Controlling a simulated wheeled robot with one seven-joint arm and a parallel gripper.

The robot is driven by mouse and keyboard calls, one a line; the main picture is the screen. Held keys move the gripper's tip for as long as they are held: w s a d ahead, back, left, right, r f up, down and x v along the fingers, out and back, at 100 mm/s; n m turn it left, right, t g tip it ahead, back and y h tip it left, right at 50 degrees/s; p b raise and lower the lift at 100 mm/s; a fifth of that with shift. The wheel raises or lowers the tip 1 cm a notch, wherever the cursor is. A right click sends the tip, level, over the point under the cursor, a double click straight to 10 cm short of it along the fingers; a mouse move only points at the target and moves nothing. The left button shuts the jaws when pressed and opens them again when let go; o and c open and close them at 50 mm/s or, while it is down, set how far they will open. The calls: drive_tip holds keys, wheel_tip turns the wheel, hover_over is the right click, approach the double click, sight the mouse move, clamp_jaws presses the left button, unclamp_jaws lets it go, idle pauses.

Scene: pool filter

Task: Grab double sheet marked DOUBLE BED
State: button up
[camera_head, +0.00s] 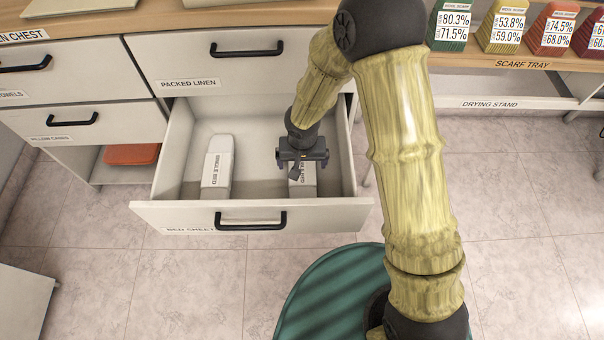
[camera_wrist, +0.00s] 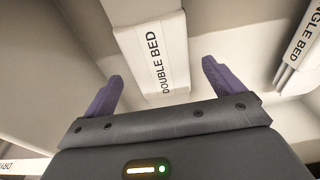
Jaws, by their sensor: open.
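The white packet marked DOUBLE BED (camera_wrist: 148,28) lies in the open drawer (camera_head: 168,160). In the head view this packet (camera_head: 303,191) is mostly hidden under my gripper (camera_head: 297,170), and only part of its label shows. My gripper is open and points down into the drawer's right half. In the wrist view the near end of the packet shows between the two purple fingers of my gripper (camera_wrist: 161,84), with a gap on each side. I cannot tell how far the fingertips are above or below the packet's top.
A similar packet marked SINGLE BED (camera_head: 218,168) lies in the drawer's left half; it also shows in the wrist view (camera_wrist: 302,50). The drawer's front panel (camera_head: 190,217) and side walls stand around both packets. A shut PACKED LINEN drawer (camera_head: 235,70) is above.

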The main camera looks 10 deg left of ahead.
sight(302, 168)
drive_tip(key=shift+f, duration=0.1)
drive_tip(key=f+b, duration=0.2)
drive_tip(key=f, duration=0.3)
drive_tip(key=shift+w+f+b, duration=0.1)
drive_tip(key=shift+w+b, duration=0.1)
drive_tip(key=shift+b, duration=0.15)
drive_tip(key=shift+c, duration=0.4)
drive_tip(key=c, duration=1.2)
wheel_tip(302, 168, up, 18)
drive_tip(key=p, duration=0.7)
